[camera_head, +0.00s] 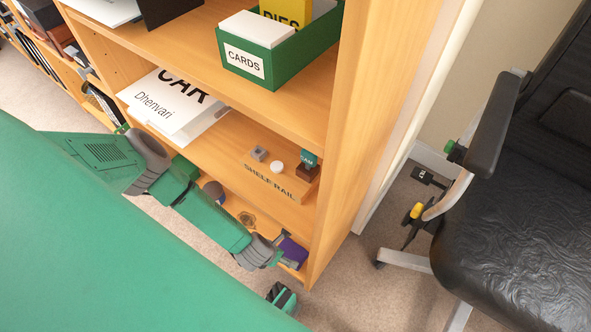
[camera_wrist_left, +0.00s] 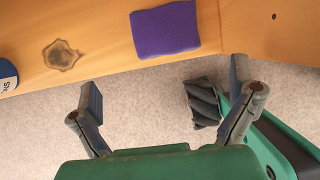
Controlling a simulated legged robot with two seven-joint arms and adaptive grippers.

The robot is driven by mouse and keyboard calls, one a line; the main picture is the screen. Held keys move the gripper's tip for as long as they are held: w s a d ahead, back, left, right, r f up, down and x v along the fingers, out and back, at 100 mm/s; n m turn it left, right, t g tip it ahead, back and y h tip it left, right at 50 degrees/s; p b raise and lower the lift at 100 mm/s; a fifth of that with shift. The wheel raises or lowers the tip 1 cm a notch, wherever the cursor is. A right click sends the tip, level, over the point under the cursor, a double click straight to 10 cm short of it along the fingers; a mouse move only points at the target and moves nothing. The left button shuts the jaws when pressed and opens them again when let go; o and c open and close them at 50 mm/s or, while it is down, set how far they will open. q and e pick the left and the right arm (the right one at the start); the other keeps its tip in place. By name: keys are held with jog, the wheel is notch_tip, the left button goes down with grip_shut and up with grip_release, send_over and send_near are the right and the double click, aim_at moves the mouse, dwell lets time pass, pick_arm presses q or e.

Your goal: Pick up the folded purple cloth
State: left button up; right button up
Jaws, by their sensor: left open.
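The folded purple cloth (camera_head: 293,250) lies on the bottom shelf, by the shelf unit's right side panel, partly hidden behind my left gripper (camera_head: 283,256) in the head view. In the left wrist view the purple cloth (camera_wrist_left: 165,29) lies flat as a neat rectangle near the shelf's front edge. My left gripper (camera_wrist_left: 165,92) is open and empty there. Its two fingers are spread wide over the carpet, short of the cloth and not touching it. My right gripper is in neither view.
The wooden shelf unit (camera_head: 345,150) has a right side panel close to the cloth. A dark ring-like patch (camera_wrist_left: 61,55) and a blue-and-white item (camera_wrist_left: 6,75) share its shelf. Above are the shelf rail block (camera_head: 270,180) and green cards box (camera_head: 270,62). A black chair (camera_head: 510,230) stands right.

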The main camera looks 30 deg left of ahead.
aim_at(290, 253)
pick_arm(q)
jog(key=b+x, duration=0.1)
jog(key=x, duration=0.1)
jog(key=d+b+x, duration=0.1)
jog(key=x, duration=0.1)
jog(key=b+x, duration=0.2)
jog(key=x, duration=0.1)
jog(key=shift+d+r, duration=0.1)
jog(key=shift+d, duration=0.25)
jog(key=shift+w+a+f, duration=0.15)
jog(key=shift+w+f, duration=0.05)
jog(key=shift+f, duration=0.15)
jog(key=shift+w+a+f, duration=0.1)
jog(key=shift+a+f, duration=0.05)
jog(key=shift+f, duration=0.05)
jog(key=b+x, duration=0.3)
jog(key=x, duration=0.1)
jog(key=shift+w+f, duration=0.15)
jog(key=shift+w+d+f+b, duration=0.2)
jog(key=shift+d+b, duration=0.05)
jog(key=shift+b, duration=0.15)
jog(key=shift+a, duration=0.1)
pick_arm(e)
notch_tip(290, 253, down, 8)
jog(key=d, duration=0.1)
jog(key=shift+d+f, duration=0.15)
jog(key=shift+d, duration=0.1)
